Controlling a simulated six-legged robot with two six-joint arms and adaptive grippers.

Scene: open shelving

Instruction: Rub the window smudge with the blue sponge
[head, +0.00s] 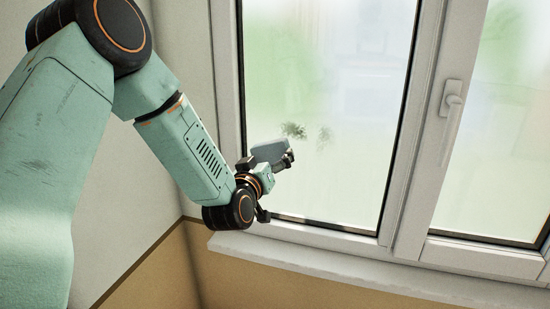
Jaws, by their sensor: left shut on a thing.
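My left gripper (270,162) is in front of the lower left part of the window pane. It is shut on the blue sponge (268,151), which looks grey-blue and is partly hidden by the fingers. The window smudge (293,130) is a dark greenish speckled patch on the glass, just above and to the right of the sponge. I cannot tell whether the sponge touches the glass. My right gripper is not in view.
A white window frame (397,150) surrounds the pane, with a white handle (451,104) to the right. A pale window sill (330,268) runs below. A plain wall corner is at the left. The glass right of the smudge is clear of objects.

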